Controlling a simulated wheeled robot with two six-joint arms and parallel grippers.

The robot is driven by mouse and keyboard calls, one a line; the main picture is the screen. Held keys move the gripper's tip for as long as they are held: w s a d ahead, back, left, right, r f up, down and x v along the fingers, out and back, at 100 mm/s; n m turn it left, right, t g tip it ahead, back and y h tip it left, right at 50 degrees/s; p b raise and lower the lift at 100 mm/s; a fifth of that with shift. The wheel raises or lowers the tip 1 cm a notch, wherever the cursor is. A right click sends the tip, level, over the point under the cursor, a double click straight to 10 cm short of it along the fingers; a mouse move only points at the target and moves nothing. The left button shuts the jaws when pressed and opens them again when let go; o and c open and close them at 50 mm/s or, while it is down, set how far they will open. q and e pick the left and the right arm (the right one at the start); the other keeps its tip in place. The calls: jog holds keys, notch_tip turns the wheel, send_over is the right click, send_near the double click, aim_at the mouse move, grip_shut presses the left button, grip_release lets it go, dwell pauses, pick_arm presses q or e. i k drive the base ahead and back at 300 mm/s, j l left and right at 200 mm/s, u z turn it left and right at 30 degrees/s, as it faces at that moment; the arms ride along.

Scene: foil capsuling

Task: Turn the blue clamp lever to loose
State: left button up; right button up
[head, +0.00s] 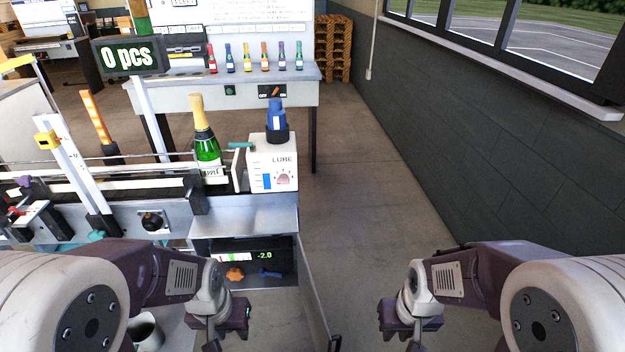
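A small blue lever (270,273) shows in the head view inside the open compartment under the machine's metal shelf. It lies roughly level, just right of an orange knob (235,273) and below a dark display reading -2.0 (262,255). I cannot tell from its look whether it is clamped or loose. My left gripper (214,345) is below and left of the lever, apart from it. My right gripper (410,345) is to the right over open floor, touching nothing visible. The fingertips of both are too small and cut off to show their opening.
A compartment door (315,290) stands open to the right of the lever. A gold-topped green bottle (208,150) stands on the line beside the white LUBE box (272,165). A grey cup (146,332) is near my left arm.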

aim_at(263, 272)
jog(key=i+l+u, duration=0.1)
jog(key=l+u, duration=1.1)
jog(key=i+l, duration=0.05)
jog(key=l, duration=0.05)
